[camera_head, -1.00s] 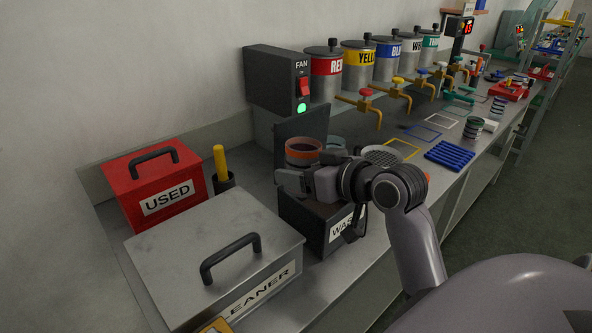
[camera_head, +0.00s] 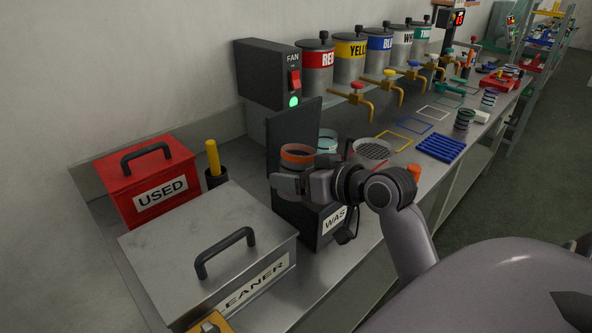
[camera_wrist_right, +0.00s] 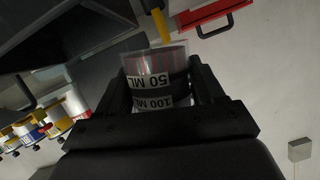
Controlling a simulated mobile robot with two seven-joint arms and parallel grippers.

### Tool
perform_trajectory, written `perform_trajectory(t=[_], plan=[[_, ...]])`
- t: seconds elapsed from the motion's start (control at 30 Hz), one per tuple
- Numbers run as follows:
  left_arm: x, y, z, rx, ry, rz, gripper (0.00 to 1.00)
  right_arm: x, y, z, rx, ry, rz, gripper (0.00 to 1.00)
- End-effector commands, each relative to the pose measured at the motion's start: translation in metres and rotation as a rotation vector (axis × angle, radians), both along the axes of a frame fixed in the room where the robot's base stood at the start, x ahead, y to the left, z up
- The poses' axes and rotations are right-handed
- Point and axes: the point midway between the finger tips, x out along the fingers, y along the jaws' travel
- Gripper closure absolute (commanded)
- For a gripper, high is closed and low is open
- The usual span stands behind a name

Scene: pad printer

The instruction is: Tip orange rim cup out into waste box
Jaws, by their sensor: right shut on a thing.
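The orange rim cup (camera_head: 298,153) is held upright, its open mouth facing up with a dark inside. My right gripper (camera_head: 288,180) is shut around its side. In the right wrist view the cup's clear wall (camera_wrist_right: 155,80) shows 50 ML and 100 ML labels between the two black fingers (camera_wrist_right: 160,95). The black waste box (camera_head: 310,232) is below the gripper, with its dark lid (camera_head: 294,130) standing up behind the cup. The gripper and cup hide the box opening. The cup's contents are not clear. My left gripper is not in view.
A grey cleaner box (camera_head: 200,250) and a red USED box (camera_head: 145,180) stand to the left. A cup with a teal rim (camera_head: 327,142) and a round mesh-topped item (camera_head: 372,150) are close behind my right gripper. The fan box (camera_head: 265,75) and ink cans (camera_head: 317,62) are above.

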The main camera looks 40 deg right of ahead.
Motion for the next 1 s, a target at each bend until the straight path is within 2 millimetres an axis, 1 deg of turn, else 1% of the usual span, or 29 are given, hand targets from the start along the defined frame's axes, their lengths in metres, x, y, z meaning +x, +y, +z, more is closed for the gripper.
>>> perform_trajectory(t=[0.13, 0.2, 1.0], plan=[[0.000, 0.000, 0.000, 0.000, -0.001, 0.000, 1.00, 0.000, -0.002, -0.007, 0.030, 0.009, -0.002, 0.66], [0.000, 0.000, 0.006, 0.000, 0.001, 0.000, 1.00, 0.001, -0.002, -0.003, 0.045, 0.013, -0.001, 0.66], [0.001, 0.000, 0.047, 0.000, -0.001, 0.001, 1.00, 0.003, -0.010, 0.005, 0.220, 0.076, -0.001, 0.66]])
